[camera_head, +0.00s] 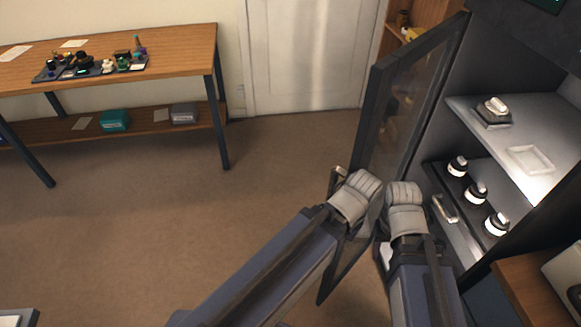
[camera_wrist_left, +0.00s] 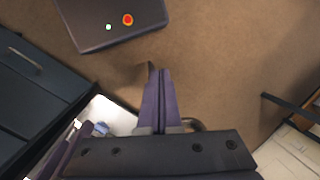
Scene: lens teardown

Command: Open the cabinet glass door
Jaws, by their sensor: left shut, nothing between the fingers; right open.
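The cabinet glass door (camera_head: 408,98) has a dark frame and a see-through pane. It stands swung out from the grey cabinet (camera_head: 460,75), whose inside shows. My left forearm crosses in front of the door's lower part. My left gripper is mostly hidden in the head view; in the left wrist view its purple fingers (camera_wrist_left: 158,80) are shut with nothing between them. My right gripper (camera_head: 382,232) is open beside the door's lower part, partly hidden by my wrists. I cannot tell whether either gripper touches the door.
Cabinet shelves hold a small device (camera_head: 493,112), a shallow tray (camera_head: 530,159) and black-and-white jars (camera_head: 477,192). A wooden workbench (camera_head: 180,50) with small parts stands at the left. A white room door (camera_head: 300,55) is behind. The brown floor (camera_head: 150,220) between is clear.

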